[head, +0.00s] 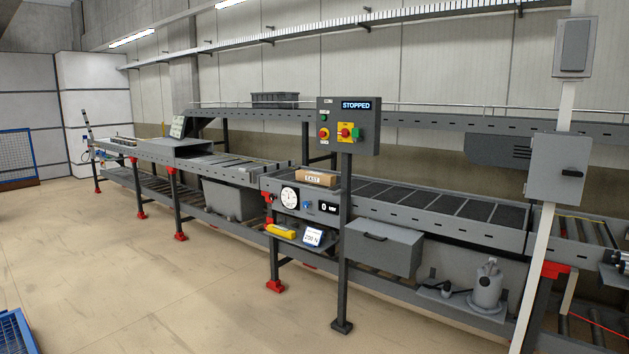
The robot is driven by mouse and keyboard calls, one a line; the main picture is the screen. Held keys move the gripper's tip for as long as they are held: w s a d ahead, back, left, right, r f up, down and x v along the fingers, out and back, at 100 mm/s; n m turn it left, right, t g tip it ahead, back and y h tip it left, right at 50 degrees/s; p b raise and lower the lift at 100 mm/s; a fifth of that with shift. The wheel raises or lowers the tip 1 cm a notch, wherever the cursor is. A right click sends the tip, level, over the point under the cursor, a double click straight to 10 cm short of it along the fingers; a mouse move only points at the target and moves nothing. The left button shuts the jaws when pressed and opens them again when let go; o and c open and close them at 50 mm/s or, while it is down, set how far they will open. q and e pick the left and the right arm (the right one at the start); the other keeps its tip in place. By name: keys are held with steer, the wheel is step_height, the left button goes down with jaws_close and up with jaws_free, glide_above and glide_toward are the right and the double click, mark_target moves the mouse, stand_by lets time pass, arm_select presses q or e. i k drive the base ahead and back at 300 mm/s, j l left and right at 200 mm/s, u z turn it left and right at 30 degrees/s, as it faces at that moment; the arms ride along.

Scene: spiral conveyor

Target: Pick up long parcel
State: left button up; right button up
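A brown cardboard parcel (316,178) with a white label lies on the conveyor, behind the dial gauge and left of the control post. It is box-shaped and somewhat longer than it is tall. I cannot tell whether it is the long parcel; no other parcel shows clearly. Neither of my grippers is in view.
The conveyor (400,205) runs from far left to right. The control post (346,240) stands in front of it, its sign reading STOPPED. A dark crate (275,100) sits on the upper level. A grey cabinet (558,170) is at right. The floor (130,280) in front is clear.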

mark_target(320, 178)
steer(key=i+l+u, duration=0.1)
steer(key=u, duration=0.6)
steer(key=i+l+u, duration=0.15)
steer(key=l, duration=0.15)
steer(key=i+l+u, duration=0.15)
steer(key=l, duration=0.2)
steer(key=i+l+u, duration=0.2)
steer(key=l, duration=0.15)
steer(key=l+u, duration=0.15)
steer(key=l, duration=0.2)
steer(key=i+l+u, duration=0.15)
steer(key=l, duration=0.2)
